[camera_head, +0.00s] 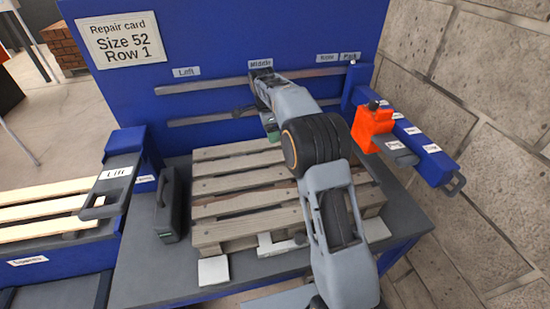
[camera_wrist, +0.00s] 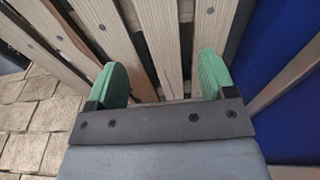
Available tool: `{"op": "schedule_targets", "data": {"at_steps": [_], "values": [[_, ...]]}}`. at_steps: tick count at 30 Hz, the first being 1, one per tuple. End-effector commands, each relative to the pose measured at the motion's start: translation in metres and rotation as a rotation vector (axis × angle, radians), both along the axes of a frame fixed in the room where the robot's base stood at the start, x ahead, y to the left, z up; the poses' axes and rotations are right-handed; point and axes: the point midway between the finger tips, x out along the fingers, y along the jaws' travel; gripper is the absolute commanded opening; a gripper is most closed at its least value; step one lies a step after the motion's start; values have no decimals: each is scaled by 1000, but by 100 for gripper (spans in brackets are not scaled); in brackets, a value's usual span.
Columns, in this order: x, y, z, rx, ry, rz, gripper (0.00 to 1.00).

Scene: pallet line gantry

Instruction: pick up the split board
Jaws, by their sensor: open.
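A wooden pallet (camera_head: 235,185) with several grey-brown top boards lies on the dark bench. I cannot make out a split in any board, so I cannot tell which one is the split board. My gripper (camera_wrist: 162,80) is open, with its two green fingertips apart over the pallet boards. In the wrist view one board (camera_wrist: 160,40) runs between the fingertips, and nothing is seen held. Whether the fingertips touch the wood is unclear. In the head view my arm hides the pallet's right part and most of my gripper.
A blue back panel (camera_head: 215,45) with grey rails stands behind the pallet. A repair card (camera_head: 120,38) reads "Size 52 Row 1". A dark case (camera_head: 168,205) stands left of the pallet. Pale spare boards (camera_head: 50,210) lie at left.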

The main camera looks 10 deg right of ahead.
Motion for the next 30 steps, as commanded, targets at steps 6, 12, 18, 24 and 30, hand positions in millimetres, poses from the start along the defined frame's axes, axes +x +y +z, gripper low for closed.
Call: {"op": "schedule_targets", "data": {"at_steps": [6, 12, 18, 24, 30], "values": [[-1, -5, -38, 0, 3, 0, 77], [0, -7, -57, 0, 0, 0, 77], [-1, -7, -68, 1, 2, 0, 77], [-3, -7, -95, 1, 3, 0, 77], [-3, -9, -111, 1, 0, 1, 77]]}}
